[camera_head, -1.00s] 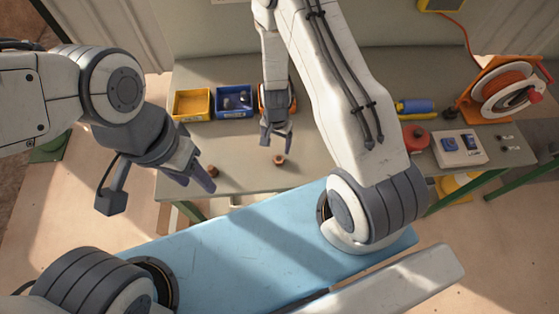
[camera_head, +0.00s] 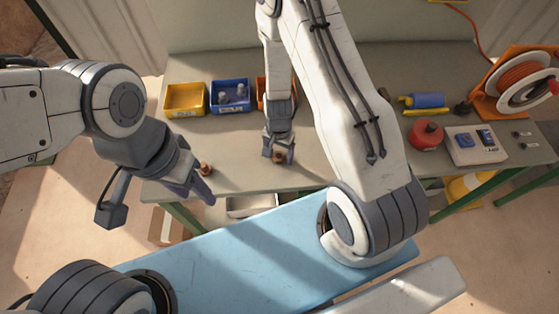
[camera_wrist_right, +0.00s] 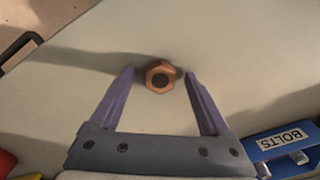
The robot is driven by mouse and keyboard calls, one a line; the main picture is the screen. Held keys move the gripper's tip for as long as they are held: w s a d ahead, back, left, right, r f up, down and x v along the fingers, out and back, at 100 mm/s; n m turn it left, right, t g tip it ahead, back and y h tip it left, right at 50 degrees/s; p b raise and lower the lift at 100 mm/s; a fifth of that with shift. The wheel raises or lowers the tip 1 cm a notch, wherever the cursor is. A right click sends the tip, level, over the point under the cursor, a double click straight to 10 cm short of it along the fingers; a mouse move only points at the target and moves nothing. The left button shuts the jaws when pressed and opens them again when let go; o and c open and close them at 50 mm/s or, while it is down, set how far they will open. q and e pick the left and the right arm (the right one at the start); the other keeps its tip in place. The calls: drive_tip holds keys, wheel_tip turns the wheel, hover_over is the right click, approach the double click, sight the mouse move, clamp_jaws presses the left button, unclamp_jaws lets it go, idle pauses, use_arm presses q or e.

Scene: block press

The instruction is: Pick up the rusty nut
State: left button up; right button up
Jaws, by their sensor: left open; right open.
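A rust-orange hexagonal nut (camera_wrist_right: 160,76) with a dark hole lies on the bench in the right wrist view. It sits between the fingertips of my open right gripper (camera_wrist_right: 160,72), with gaps on both sides. In the head view this nut (camera_head: 280,157) shows only partly at the right gripper (camera_head: 278,154), which reaches down to the bench. A second small brownish piece (camera_head: 205,169) is on the bench right beside my left gripper (camera_head: 204,186). The left gripper is open and appears empty near the bench's front edge; whether it touches that piece cannot be told.
Yellow (camera_head: 185,99), blue (camera_head: 231,95) and orange (camera_head: 262,94) bins stand behind the grippers. The blue bin (camera_wrist_right: 286,148) is labelled BOLTS in the wrist view. A red round item (camera_head: 425,134), a switch box (camera_head: 473,146) and a cable reel (camera_head: 514,88) are at right.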

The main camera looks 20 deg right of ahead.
drive_tip(key=shift+r, duration=0.1)
clamp_jaws()
drive_tip(key=shift+r, duration=0.1)
